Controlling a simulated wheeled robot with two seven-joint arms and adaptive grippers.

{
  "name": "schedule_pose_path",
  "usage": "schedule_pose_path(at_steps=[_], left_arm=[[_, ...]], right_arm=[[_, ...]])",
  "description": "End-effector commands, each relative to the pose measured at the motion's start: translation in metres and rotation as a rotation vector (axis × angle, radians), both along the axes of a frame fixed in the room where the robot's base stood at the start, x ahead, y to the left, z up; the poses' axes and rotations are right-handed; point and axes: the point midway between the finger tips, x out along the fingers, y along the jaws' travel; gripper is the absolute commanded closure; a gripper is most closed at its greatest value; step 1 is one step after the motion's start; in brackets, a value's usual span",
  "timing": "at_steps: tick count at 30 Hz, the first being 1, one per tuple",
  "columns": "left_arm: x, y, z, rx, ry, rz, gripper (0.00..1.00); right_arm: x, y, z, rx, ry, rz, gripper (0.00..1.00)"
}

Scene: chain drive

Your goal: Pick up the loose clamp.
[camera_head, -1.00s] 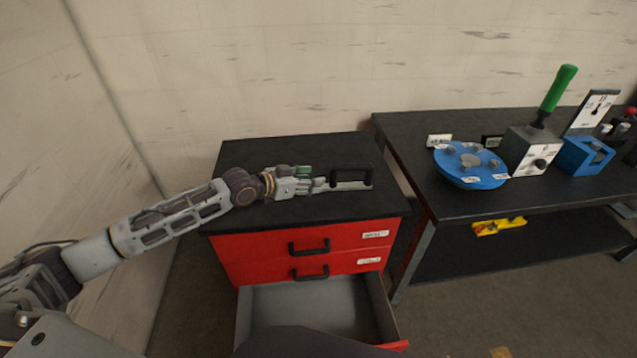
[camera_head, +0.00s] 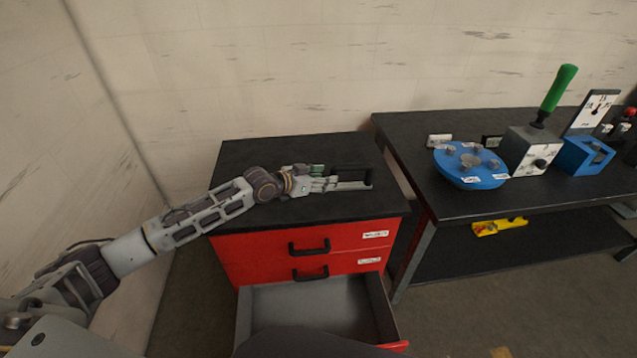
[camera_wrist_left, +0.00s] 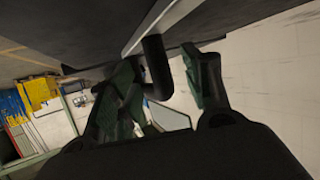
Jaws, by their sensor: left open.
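The loose clamp lies on the black top of the red drawer cabinet, near its right side, with a light grey bar (camera_head: 352,185) and a black handle (camera_head: 357,172). My left gripper (camera_head: 328,183) is open at the clamp's left end and overlaps part of it in the head view. In the left wrist view, the grey bar (camera_wrist_left: 165,22) runs across the top. The black handle (camera_wrist_left: 156,68) shows between the two spread fingers of my left gripper (camera_wrist_left: 160,76); I cannot tell whether they touch it. My right gripper is not in view.
The red cabinet (camera_head: 262,253) has its bottom drawer (camera_head: 312,305) open and empty. A black workbench (camera_head: 425,190) stands to the right with a blue disc (camera_head: 470,180), a green-handled device (camera_head: 535,140) and a blue block (camera_head: 585,155). A yellow item (camera_head: 498,227) lies on its lower shelf.

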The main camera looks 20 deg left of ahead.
Motion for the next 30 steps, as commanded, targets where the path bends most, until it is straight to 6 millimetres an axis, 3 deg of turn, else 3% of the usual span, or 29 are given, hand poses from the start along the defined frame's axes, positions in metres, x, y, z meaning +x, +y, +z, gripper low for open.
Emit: schedule_pose_path(at_steps=[12, 30], left_arm=[[0.006, -0.006, -0.004, -0.002, 0.001, 0.000, 0.50], [0.036, -0.029, -0.023, -0.001, 0.001, 0.000, 0.50]], right_arm=[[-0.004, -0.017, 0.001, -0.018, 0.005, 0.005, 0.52], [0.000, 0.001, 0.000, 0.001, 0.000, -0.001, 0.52]])
